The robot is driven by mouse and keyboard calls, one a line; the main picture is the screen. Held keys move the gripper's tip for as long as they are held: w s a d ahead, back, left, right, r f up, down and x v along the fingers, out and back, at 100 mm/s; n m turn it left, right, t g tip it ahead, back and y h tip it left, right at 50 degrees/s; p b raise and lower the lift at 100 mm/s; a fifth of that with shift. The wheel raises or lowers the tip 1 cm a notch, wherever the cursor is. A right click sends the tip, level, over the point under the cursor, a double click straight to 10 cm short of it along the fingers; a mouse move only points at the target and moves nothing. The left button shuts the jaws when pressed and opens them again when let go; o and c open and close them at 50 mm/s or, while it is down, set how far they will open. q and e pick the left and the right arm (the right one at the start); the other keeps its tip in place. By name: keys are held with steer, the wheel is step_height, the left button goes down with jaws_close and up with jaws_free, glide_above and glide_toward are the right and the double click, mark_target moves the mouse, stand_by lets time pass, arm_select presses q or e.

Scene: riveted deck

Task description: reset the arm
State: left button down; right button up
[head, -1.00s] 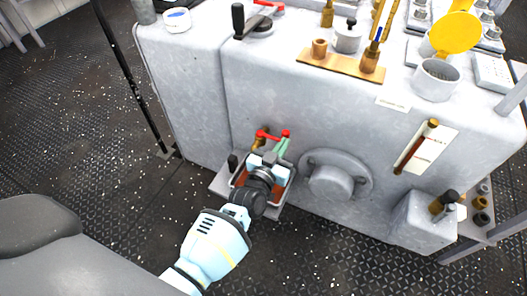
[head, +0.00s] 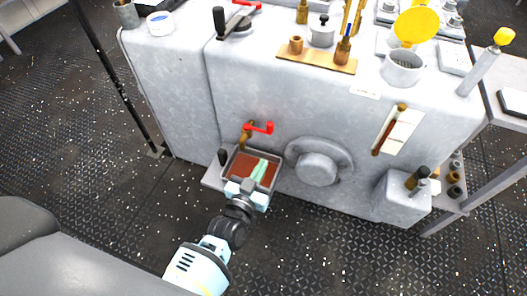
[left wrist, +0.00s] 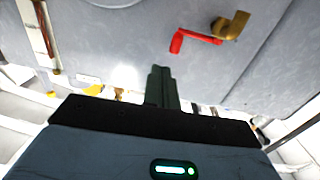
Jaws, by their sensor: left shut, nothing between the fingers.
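My left arm comes in from the bottom of the head view. My left gripper (head: 262,164) is shut and empty, its pale green fingers over a small tray (head: 233,157) with a reddish-brown inside. Whether the fingers touch the tray is hard to tell. A brass tap (head: 245,139) with a red lever (head: 262,128) sticks out of the tank wall just above the tray, apart from the fingers. In the left wrist view, the shut fingers (left wrist: 162,75) point towards the wall, with the red lever (left wrist: 195,38) and brass tap (left wrist: 235,25) beyond. My right gripper is not in view.
The large grey tank (head: 250,85) stands ahead, with a round flange (head: 318,168) right of the tray. A grey box (head: 398,198) juts out at lower right. A thin black pole (head: 115,85) stands at left. The riveted floor (head: 90,180) at left is mostly clear.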

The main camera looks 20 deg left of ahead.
arm_select(q)
steer(key=shift+s+d, duration=0.15)
steer(key=shift+s, duration=1.1)
